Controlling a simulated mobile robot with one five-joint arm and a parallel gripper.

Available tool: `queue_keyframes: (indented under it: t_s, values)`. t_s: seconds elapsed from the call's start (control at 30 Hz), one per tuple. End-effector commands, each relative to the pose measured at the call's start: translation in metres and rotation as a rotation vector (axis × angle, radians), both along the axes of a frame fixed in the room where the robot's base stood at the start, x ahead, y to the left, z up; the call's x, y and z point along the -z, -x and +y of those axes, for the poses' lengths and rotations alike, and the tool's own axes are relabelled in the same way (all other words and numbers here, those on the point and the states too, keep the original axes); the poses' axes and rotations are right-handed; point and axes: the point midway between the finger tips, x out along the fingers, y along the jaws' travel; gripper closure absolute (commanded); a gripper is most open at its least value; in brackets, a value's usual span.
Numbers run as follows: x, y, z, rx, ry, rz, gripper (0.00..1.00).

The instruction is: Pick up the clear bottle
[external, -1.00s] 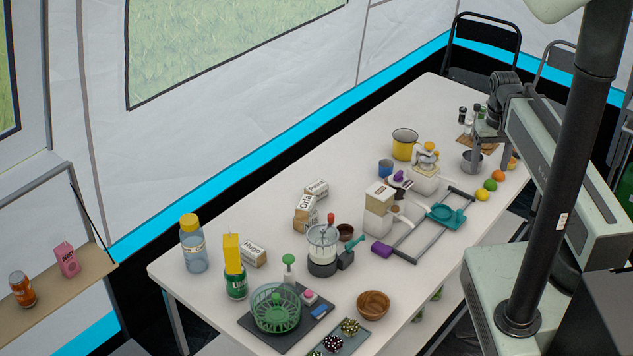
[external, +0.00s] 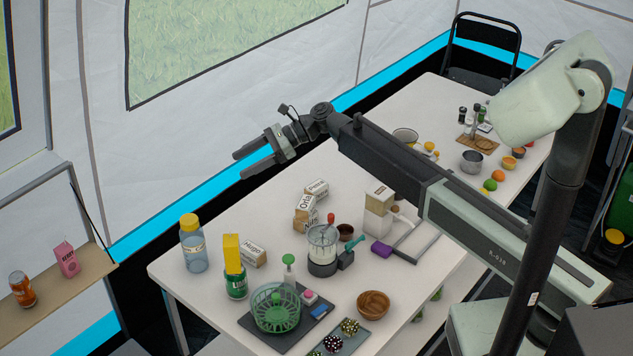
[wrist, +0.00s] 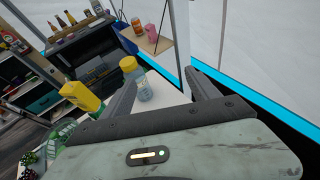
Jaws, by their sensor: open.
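The clear bottle (external: 194,249) has a yellow cap and a pale label. It stands upright at the left corner of the white table (external: 185,290). In the wrist view my gripper (wrist: 165,85) spreads wide across the lower middle.
A jar-like blender (external: 322,245), a green basket (external: 276,312) and a wooden bowl (external: 373,304) stand nearer the front. A shelf (external: 75,282) holds two drinks. The tent wall runs behind the table.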

Motion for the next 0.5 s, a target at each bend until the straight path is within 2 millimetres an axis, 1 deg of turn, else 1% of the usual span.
queue_keyframes:
  t_s: [0.03, 0.07, 0.1, 0.2, 0.3, 0.4, 0.5]
  values:
    - [0.031, 0.029, 0.039, -0.056, -0.006, 0.003, 0.30]
    - [0.037, 0.046, 0.054, -0.082, -0.004, 0.002, 0.30]
    - [0.043, 0.067, 0.069, -0.110, -0.003, 0.001, 0.30]
    - [0.050, 0.100, 0.091, -0.154, -0.003, 0.000, 0.30]
    - [0.049, 0.110, 0.097, -0.168, -0.002, -0.001, 0.30]
    - [0.049, 0.111, 0.099, -0.169, -0.002, -0.002, 0.30]
    - [0.055, 0.114, 0.108, -0.170, -0.002, -0.002, 0.30]
